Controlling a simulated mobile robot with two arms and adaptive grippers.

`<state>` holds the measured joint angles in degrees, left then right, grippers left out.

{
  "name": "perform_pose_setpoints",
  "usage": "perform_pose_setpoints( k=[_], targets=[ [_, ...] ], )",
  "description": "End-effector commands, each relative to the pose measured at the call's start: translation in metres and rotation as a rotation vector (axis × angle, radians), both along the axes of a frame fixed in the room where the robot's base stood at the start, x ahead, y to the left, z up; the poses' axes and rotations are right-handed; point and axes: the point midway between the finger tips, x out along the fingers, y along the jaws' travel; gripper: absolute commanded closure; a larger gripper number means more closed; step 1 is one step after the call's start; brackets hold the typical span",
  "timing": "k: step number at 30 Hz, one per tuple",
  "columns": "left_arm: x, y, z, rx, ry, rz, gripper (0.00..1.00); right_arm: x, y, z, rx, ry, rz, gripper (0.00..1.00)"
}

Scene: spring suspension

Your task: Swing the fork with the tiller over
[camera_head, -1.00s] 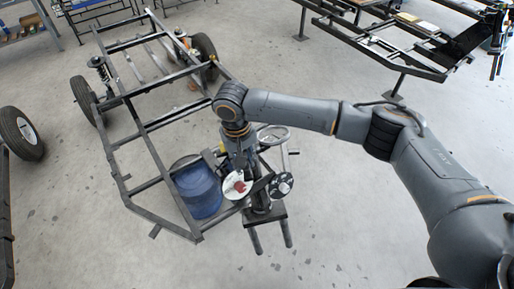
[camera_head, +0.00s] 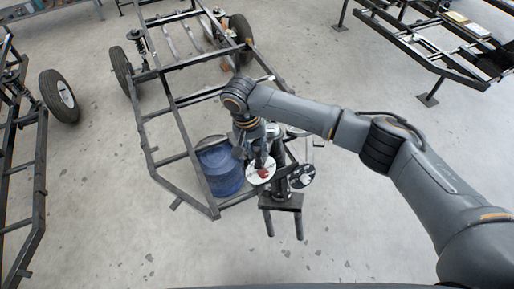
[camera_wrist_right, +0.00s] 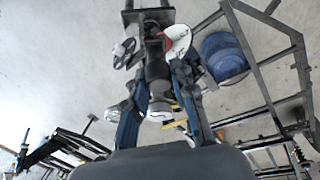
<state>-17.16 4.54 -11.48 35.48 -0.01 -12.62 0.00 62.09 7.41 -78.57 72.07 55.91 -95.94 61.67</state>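The fork (camera_head: 282,202) is a dark plate with two prongs pointing to the bottom of the head view. It sits on a dark post fitted with a white disc with a red centre (camera_head: 260,171) and a black-and-white disc (camera_head: 302,176). The fork also shows at the top of the right wrist view (camera_wrist_right: 146,16). My right gripper (camera_head: 266,160) is at this post. In the wrist view its two fingers (camera_wrist_right: 159,80) lie on either side of the dark tiller (camera_wrist_right: 157,70) and look closed on it. The exact contact is partly hidden. My left gripper is out of view.
A blue barrel (camera_head: 220,168) stands close left of the post, inside the end of a wheeled steel frame (camera_head: 177,120). Another frame with a wheel (camera_head: 60,96) is at the left. A raised frame (camera_head: 440,62) is at the upper right. The floor below the fork is clear.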

Motion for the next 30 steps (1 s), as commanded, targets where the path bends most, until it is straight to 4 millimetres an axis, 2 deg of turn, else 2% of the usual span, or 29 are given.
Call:
perform_pose_setpoints(
  k=[1, 3, 14, 17, 30],
  targets=[
    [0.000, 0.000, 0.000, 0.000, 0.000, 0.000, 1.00, 0.000, 0.000, 0.000, 0.000, -0.001, 0.000, 0.65],
    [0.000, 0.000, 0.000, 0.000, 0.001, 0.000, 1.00, 0.000, 0.000, 0.000, 0.000, -0.001, 0.000, 0.52],
    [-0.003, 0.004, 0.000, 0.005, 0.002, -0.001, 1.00, 0.000, 0.001, 0.004, 0.001, -0.001, 0.001, 0.52],
    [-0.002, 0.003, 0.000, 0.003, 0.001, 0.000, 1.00, 0.000, 0.003, 0.015, 0.003, -0.002, 0.002, 0.52],
    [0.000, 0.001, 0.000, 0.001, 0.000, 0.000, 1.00, -0.001, 0.017, 0.100, 0.002, -0.003, 0.002, 0.52]
  ],
)
